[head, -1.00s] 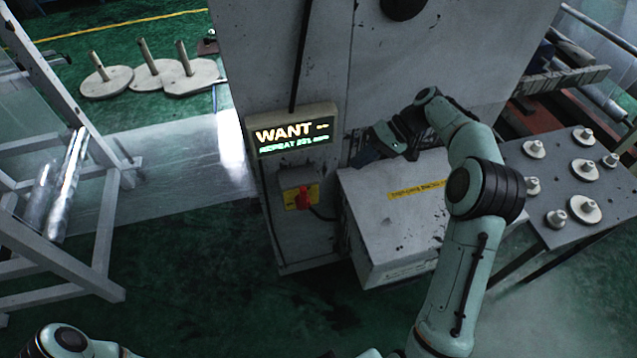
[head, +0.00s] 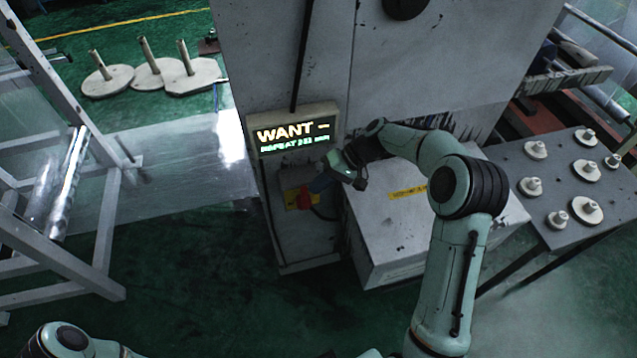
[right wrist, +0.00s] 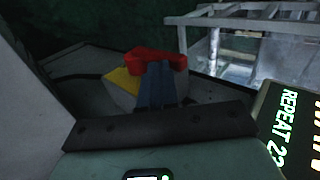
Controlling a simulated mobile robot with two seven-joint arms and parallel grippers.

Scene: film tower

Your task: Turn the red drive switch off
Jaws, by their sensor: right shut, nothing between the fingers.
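The red drive switch (head: 305,200) sits on a yellow plate (head: 290,199) on the front of the grey machine cabinet, below the display. My right gripper (head: 318,184) is at the switch's upper right and partly covers it. In the right wrist view the shut fingers (right wrist: 156,88) show blue, with the red switch handle (right wrist: 150,58) just beyond their tips. I cannot tell whether the tips touch the handle. Nothing is between the fingers. My left arm shows only at the bottom left, and its gripper is out of view.
A lit display (head: 293,133) reading "WANT" and "REPEAT" is just above the switch. A grey box (head: 395,240) with a yellow label stands to the right, under my right forearm. A table (head: 560,160) with several white pegged discs is farther right. A metal frame (head: 105,230) stands left.

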